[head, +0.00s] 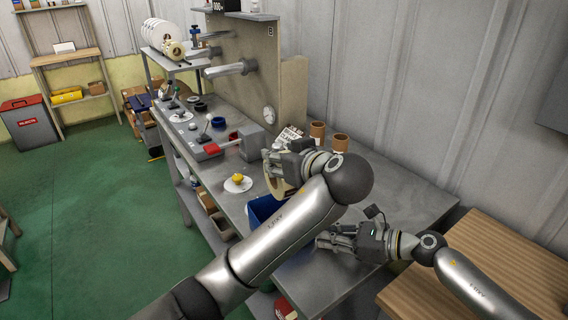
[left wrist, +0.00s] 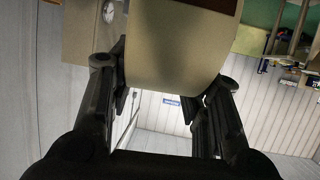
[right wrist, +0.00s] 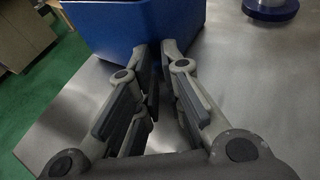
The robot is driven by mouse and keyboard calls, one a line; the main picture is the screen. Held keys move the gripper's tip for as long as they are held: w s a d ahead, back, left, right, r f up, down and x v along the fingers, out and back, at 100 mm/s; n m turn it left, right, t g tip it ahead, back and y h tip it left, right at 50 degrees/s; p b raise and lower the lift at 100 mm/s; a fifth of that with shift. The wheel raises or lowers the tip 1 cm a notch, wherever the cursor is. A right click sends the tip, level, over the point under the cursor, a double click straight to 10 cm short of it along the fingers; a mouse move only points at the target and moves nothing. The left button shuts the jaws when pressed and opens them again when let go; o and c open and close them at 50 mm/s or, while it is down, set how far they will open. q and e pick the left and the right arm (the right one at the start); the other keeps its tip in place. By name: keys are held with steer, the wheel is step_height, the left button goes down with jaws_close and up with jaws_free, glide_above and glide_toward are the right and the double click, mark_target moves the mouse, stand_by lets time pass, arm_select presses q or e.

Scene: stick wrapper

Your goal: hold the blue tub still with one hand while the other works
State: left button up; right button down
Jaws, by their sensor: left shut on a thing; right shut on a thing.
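The blue tub (head: 262,211) stands on the grey workbench, partly hidden behind my left arm. In the right wrist view the tub (right wrist: 140,28) fills the top, with its wall at my fingertips. My right gripper (head: 325,240) is shut on the tub's near edge; in its wrist view the fingers (right wrist: 160,65) are close together there. My left gripper (head: 272,168) is shut on a cream-tan roll (head: 279,187), held above the bench by the tub. The roll (left wrist: 175,55) sits between the fingers in the left wrist view.
A yellow item on a white disc (head: 238,183) lies left of the tub. A grey device with a red part (head: 212,150) stands farther back. Brown cups (head: 317,131) stand by the wall. A round blue base (right wrist: 270,8) is right of the tub. The bench's front right is clear.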

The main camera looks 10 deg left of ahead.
steer(key=shift+a, duration=0.1)
steer(key=c, duration=1.5)
jaws_free()
steer(key=shift+w+a+f, duration=0.1)
steer(key=shift+a, duration=0.05)
steer(key=v, duration=1.2)
steer(key=d+r, duration=0.1)
steer(key=r, duration=0.1)
steer(key=s+d+r, duration=0.1)
steer(key=d, duration=0.1)
steer(key=d+r, duration=0.1)
steer(key=r, duration=0.1)
steer(key=shift+s+d+r+p, duration=0.25)
steer(key=shift+d+r+p, duration=0.05)
steer(key=shift+p, duration=0.05)
steer(key=shift+s+f, duration=0.1)
steer(key=shift+f, duration=0.05)
